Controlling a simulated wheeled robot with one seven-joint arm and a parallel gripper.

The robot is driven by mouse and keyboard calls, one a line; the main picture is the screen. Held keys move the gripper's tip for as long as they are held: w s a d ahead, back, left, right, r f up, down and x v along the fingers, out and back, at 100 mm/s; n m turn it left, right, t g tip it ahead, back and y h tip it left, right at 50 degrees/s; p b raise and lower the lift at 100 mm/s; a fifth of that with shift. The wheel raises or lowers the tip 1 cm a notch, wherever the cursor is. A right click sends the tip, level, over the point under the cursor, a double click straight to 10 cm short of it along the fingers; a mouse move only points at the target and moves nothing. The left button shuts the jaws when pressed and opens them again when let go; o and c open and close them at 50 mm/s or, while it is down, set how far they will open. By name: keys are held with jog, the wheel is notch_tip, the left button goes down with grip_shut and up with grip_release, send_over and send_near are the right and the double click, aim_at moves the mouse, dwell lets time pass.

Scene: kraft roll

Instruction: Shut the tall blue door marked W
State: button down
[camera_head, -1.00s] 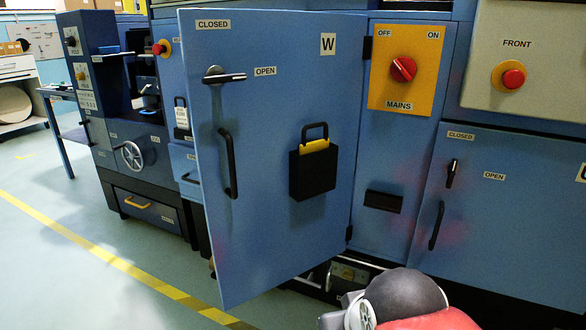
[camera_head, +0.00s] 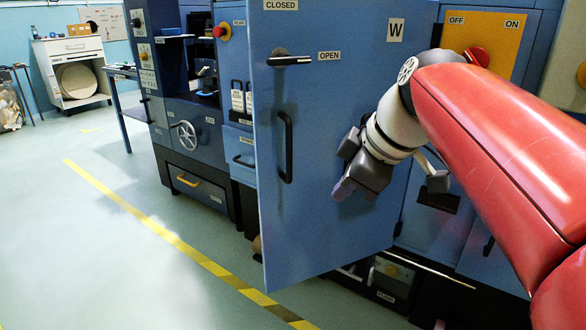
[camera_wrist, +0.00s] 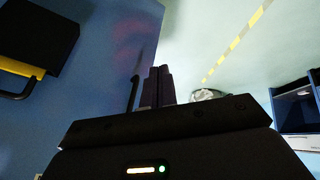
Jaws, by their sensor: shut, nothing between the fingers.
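The tall blue door marked W (camera_head: 335,200) stands ajar in the head view, hinged on its right edge, its left edge swung out from the cabinet. Its black lever (camera_head: 290,61) points to the OPEN label. A black vertical pull handle (camera_head: 286,147) sits below the lever. My gripper (camera_head: 342,192) is in front of the door's face, right of the pull handle; contact cannot be told. In the wrist view my gripper's fingers (camera_wrist: 158,86) are together and empty, beside the blue door face (camera_wrist: 105,60).
The black box (camera_wrist: 40,38) with yellow inside shows in the wrist view. A yellow MAINS panel with a red knob (camera_head: 478,57) is right of the door. Blue machine units (camera_head: 190,120) stand left. Open floor (camera_head: 90,240) with a yellow line lies left.

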jog(key=w+a+r+n+y, duration=0.2)
jog(key=w+r+n, duration=0.2)
jog(key=n, duration=0.1)
jog(key=w+a+f, duration=0.4)
jog(key=w+f, duration=0.3)
jog(key=w, duration=0.1)
jog(key=shift+a+f+p, duration=0.25)
jog(key=shift+a+p, duration=0.05)
jog(key=shift+a, duration=0.1)
